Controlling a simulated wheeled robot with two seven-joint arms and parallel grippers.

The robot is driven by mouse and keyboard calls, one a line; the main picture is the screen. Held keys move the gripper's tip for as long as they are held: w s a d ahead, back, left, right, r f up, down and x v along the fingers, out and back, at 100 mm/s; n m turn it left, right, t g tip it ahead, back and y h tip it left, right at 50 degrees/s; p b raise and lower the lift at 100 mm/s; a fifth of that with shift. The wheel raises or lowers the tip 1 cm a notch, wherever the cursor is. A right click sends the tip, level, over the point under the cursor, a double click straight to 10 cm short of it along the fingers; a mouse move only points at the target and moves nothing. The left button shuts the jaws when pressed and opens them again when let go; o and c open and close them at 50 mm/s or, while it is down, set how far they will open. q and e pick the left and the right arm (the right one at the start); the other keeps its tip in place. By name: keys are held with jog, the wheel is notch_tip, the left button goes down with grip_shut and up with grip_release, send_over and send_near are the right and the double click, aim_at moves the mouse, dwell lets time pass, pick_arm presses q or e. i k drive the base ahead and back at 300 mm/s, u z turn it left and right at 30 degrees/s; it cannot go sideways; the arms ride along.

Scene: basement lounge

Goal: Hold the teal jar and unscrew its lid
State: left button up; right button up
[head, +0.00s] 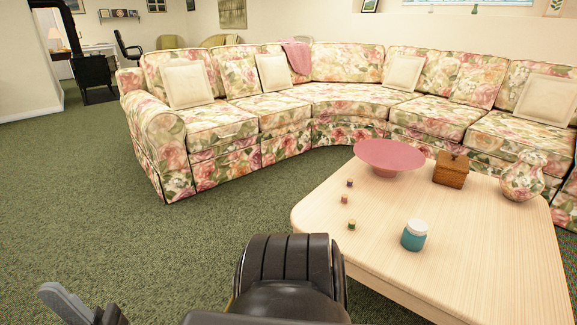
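The teal jar (413,241) stands upright on the light wooden table (490,265), near the table's front left edge. Its white lid (416,226) sits on top. Neither gripper is touching the jar. Part of my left gripper (82,308) shows at the bottom left corner, over the carpet and well to the left of the table. It is cut off by the frame edge, so its opening is unclear. My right gripper is not in view.
On the table are a pink bowl (390,157), a wooden box (451,170), a floral vase (522,178) and three tiny items, including a green one (351,225). A floral sofa (300,100) curves behind. Green carpet (110,220) is clear at left.

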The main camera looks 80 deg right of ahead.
aim_at(411, 240)
jog(key=i, duration=0.25)
jog(key=z, duration=3.9)
jog(key=i, duration=1)
